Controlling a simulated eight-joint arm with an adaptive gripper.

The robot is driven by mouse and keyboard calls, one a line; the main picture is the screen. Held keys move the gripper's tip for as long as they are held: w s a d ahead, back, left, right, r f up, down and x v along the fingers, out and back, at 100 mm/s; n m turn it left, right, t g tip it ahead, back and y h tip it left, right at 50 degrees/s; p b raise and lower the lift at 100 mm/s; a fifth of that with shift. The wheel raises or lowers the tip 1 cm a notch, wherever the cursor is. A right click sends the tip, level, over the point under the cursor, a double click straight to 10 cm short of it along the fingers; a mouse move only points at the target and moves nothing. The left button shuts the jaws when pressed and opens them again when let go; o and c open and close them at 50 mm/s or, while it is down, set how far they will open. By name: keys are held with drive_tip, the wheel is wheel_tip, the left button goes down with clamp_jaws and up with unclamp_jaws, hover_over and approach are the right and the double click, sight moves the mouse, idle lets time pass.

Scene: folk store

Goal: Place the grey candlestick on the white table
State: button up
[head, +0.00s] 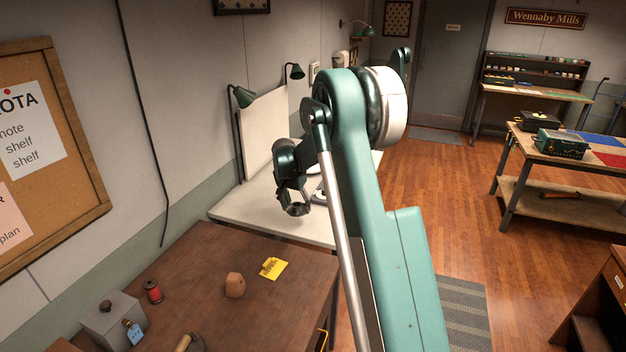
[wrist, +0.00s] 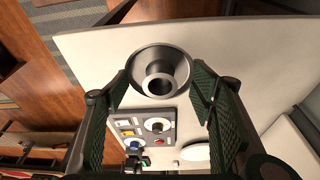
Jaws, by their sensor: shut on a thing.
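The grey candlestick (wrist: 161,57) shows in the wrist view as a round dish with a socket in its middle, seen from above. My gripper (wrist: 161,88) is shut on it, one finger on each side. In the head view my gripper (head: 294,208) is over the white table (head: 240,216), and the candlestick cannot be made out clearly there. The white table also lies beneath the candlestick in the wrist view (wrist: 90,55). I cannot tell whether the candlestick's base touches the tabletop.
The brown table (head: 210,255) in front holds a yellow note (head: 273,268).

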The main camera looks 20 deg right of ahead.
drive_tip(key=m, duration=0.2)
hover_over(326, 224)
drive_tip(key=shift+s+a, duration=0.15)
drive_tip(key=shift+a, duration=0.05)
drive_tip(key=shift+f, duration=3.1)
drive_tip(key=shift+f, duration=0.15)
drive_tip(key=shift+f, duration=1.75)
drive_tip(key=shift+f+b, duration=0.15)
drive_tip(key=shift+b, duration=0.2)
drive_tip(key=o, duration=1)
drive_tip(key=shift+c, duration=0.2)
